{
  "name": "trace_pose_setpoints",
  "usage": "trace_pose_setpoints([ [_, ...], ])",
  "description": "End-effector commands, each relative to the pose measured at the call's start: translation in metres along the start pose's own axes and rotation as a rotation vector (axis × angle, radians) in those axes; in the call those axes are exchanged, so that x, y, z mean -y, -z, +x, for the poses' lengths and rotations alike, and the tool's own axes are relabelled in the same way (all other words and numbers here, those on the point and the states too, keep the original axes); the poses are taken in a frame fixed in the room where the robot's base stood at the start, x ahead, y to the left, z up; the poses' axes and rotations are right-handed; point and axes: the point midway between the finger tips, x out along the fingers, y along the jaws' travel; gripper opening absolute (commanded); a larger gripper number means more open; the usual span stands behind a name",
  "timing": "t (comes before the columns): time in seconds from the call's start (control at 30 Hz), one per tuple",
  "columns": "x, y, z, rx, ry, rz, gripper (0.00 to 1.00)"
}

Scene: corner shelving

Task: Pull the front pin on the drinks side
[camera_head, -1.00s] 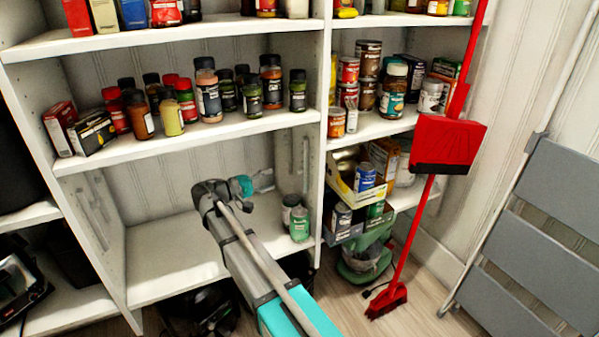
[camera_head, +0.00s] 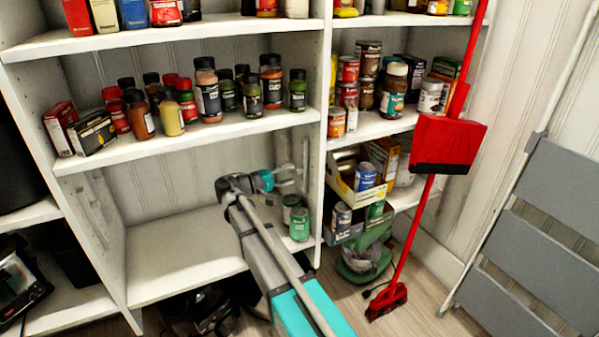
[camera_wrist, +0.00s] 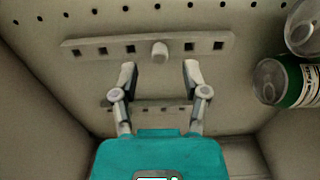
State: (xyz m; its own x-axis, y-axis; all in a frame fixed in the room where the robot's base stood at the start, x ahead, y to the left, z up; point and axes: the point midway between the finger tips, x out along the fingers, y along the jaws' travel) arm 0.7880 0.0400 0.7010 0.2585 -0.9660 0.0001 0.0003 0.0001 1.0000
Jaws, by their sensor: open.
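A pale round pin (camera_wrist: 160,52) sticks out from the middle of a pale strip (camera_wrist: 205,43) with square holes, fixed to a panel in the wrist view. My gripper (camera_wrist: 161,72) is open and empty, its two fingertips on either side just below the pin in the picture. Whether they touch the pin I cannot tell. A second holed strip (camera_wrist: 172,107) shows between and behind the fingers; any pin on it is hidden. In the head view my gripper (camera_head: 292,178) is inside the lower bay, close to the divider (camera_head: 322,130). The pin cannot be made out there.
Two cans stand near my gripper on the lower shelf, a green one (camera_head: 300,224) in front; it shows at right in the wrist view (camera_wrist: 285,85). Jars crowd the shelf above (camera_head: 210,133). The lower shelf's left (camera_head: 170,255) is clear.

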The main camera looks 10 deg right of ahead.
Motion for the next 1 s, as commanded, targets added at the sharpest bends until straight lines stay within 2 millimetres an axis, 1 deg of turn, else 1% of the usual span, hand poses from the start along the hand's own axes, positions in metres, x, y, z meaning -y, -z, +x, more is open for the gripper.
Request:
trace_pose_setpoints([
  [0.1,0.0,0.0,0.011,0.001,0.0,0.0,0.59],
  [0.33,0.0,0.0,0.023,0.0,0.0,0.0,0.59],
  [1.0,0.0,0.0,0.025,0.0,0.0,0.0,0.59],
])
